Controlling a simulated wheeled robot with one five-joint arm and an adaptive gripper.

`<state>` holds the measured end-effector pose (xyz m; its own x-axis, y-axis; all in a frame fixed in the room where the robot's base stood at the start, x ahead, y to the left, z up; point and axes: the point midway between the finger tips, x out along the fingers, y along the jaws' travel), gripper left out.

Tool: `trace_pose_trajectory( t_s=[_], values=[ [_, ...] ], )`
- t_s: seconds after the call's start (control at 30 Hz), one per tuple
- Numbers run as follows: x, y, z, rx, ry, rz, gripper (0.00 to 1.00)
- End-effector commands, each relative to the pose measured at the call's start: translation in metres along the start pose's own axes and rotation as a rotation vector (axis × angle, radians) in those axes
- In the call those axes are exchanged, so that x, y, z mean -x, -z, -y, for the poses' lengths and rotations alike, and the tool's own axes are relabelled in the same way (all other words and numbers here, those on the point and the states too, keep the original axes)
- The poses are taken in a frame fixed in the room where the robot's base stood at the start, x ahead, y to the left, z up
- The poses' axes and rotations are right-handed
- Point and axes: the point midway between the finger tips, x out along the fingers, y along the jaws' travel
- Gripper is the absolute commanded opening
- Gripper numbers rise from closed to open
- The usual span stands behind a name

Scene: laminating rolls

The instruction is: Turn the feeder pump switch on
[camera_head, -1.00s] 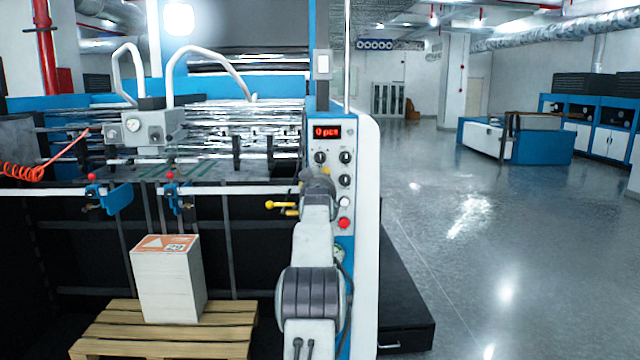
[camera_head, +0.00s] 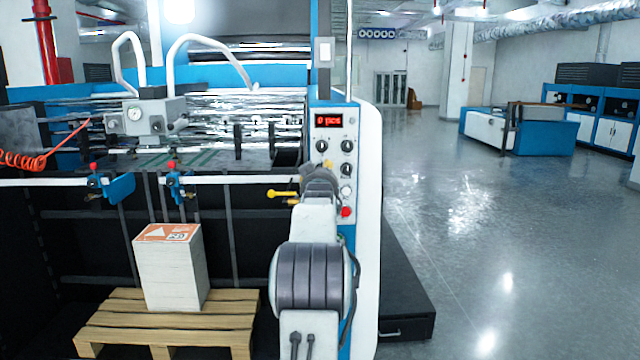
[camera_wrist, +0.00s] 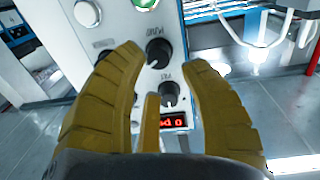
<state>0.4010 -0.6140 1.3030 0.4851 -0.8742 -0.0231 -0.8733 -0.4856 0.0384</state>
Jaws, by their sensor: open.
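The control panel (camera_head: 335,158) of the machine has a lit red display, dark knobs and buttons. A dark rotary switch (camera_wrist: 158,52) with a label that seems to read PUMP shows between the fingertips. A second dark knob (camera_wrist: 169,95) sits between it and the display (camera_wrist: 173,121). I cannot tell whether a finger touches either one. In the head view my own wrist hides the fingers and part of the lower panel.
A white button (camera_wrist: 87,13) and a green one (camera_wrist: 145,4) are near the PUMP knob. A red button (camera_head: 346,212) sits low on the panel beside my arm. A yellow handle (camera_head: 283,193) juts left of my wrist. Open floor (camera_head: 480,240) lies to the right.

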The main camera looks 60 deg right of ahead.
Motion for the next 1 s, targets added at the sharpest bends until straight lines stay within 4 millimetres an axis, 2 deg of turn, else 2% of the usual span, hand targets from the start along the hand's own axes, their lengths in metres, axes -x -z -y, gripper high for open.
trace_pose_trajectory(
  t_s=[0.2,0.5,0.7,1.0],
  values=[
    [0.028,0.001,0.0,0.0,0.0,-0.001,0.39],
    [0.058,0.001,0.001,0.0,0.001,-0.002,0.39],
    [0.068,0.001,0.001,-0.001,0.001,-0.003,0.39],
    [0.071,0.001,0.001,-0.001,0.001,-0.003,0.39]
  ],
)
